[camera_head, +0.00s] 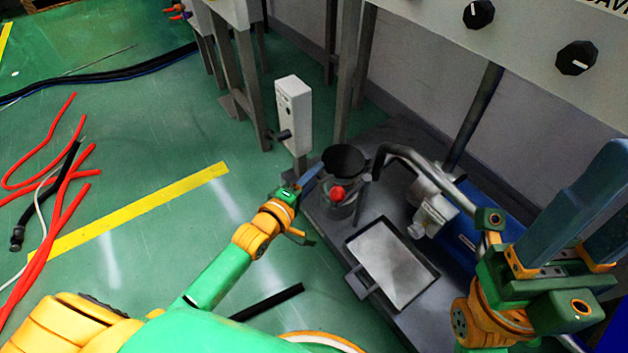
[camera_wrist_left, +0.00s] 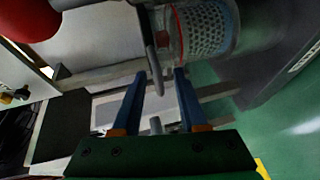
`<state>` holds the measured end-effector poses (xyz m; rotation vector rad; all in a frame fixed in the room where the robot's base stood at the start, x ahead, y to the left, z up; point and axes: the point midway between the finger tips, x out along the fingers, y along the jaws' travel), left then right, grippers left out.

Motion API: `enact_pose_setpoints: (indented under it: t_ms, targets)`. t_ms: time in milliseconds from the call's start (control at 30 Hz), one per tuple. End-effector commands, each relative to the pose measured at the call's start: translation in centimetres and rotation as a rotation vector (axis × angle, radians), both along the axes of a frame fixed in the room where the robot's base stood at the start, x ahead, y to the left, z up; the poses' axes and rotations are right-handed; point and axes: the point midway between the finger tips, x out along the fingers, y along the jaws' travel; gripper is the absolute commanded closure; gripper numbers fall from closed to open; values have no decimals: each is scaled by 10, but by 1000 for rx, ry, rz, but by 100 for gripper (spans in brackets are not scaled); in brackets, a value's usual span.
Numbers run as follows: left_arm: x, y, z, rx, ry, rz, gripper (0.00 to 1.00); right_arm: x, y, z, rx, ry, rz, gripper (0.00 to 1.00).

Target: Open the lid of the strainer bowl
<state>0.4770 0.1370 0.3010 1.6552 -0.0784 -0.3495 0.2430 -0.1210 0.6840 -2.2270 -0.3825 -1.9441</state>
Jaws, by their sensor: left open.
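The strainer bowl (camera_head: 343,208) stands at the left edge of the grey platform, with a dark round lid (camera_head: 344,160) at its top. In the left wrist view, its perforated basket (camera_wrist_left: 207,28) shows through a clear wall with a red ring. The lid appears there edge-on as a dark bar (camera_wrist_left: 150,48). My left gripper (camera_head: 313,177) is at the left side of the lid. Its open blue fingers (camera_wrist_left: 158,76) lie on either side of the bar's end; contact cannot be told. My right gripper (camera_head: 606,195) is open and empty at far right.
A red ball knob (camera_head: 337,193) is in front of the bowl; a red ball (camera_wrist_left: 28,17) also shows in the left wrist view. A metal tray (camera_head: 393,262) lies right of the bowl. A bent pipe (camera_head: 412,157) and a white box on a post (camera_head: 293,112) stand close by.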

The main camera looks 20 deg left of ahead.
Motion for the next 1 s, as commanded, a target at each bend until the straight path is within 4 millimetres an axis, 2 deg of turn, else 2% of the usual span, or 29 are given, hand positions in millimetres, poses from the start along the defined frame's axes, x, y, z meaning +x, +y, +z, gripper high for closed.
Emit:
enact_pose_setpoints:
  t_ms: [100,267,1000]
  targets:
    - [0,0,1,0,0,0,58,0,0,1,0,1,0,50]
    - [0,0,0,0,0,0,100,0,0,1,-1,2,0,50]
    - [-1,0,0,0,1,0,100,0,0,0,-1,2,0,50]
